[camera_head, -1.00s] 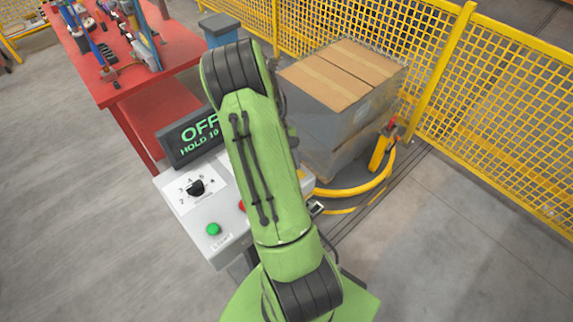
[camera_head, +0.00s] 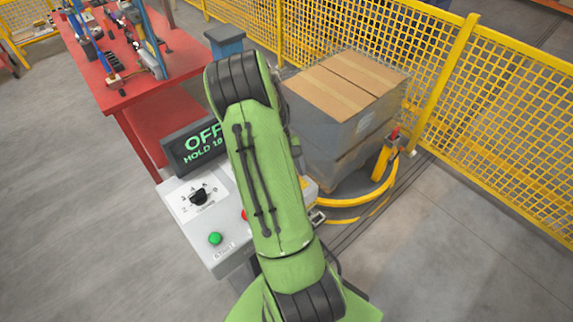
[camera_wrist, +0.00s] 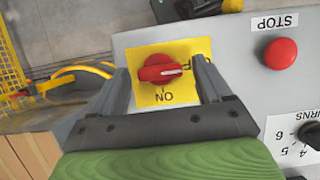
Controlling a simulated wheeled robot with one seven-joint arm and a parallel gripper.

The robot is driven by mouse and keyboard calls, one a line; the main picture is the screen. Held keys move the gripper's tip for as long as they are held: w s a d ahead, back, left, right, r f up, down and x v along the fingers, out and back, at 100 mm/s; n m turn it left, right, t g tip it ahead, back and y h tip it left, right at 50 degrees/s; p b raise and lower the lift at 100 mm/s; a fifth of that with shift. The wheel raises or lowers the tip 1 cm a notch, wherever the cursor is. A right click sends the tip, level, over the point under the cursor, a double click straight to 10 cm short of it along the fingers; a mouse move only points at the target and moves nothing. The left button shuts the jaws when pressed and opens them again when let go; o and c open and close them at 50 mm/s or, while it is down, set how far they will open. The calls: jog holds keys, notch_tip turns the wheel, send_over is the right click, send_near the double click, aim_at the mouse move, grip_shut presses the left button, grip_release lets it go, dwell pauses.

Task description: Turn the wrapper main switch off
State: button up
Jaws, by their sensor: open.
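The main switch (camera_wrist: 160,70) is a red rotary knob on a yellow plate (camera_wrist: 150,99), seen upside down in the wrist view. Its handle lies level, and its pale mark points right, toward a label mostly hidden by a finger. The word ON stands below the knob in the picture. My gripper (camera_wrist: 163,66) is open, with one finger on each side of the knob and gaps between. In the head view my arm hides the switch and gripper. The display (camera_head: 195,145) on the control box (camera_head: 213,262) reads OFF and HOLD, with a number partly covered.
A red STOP button (camera_wrist: 280,53) and a black turns dial (camera_wrist: 313,135) sit to the right in the wrist view. A green button (camera_head: 215,238) is at the box front. Wrapped cartons (camera_head: 345,90), a yellow fence (camera_head: 500,90) and a red table (camera_head: 150,85) stand beyond.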

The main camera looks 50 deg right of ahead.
jog(key=p+v, duration=0.1)
jog(key=v, duration=1.4)
jog(key=shift+r, duration=0.15)
jog(key=shift+w, duration=0.1)
jog(key=s+a+r+n+t+h, duration=0.1)
jog(key=a+r+t, duration=0.55)
jog(key=a, duration=0.85)
jog(key=s+a+n+t+b, duration=0.1)
jog(key=s+a+t, duration=0.2)
jog(key=s+a, duration=0.7)
jog(key=a, duration=0.3)
jog(key=shift+s+r+b, duration=0.35)
jog(key=shift+b, duration=0.05)
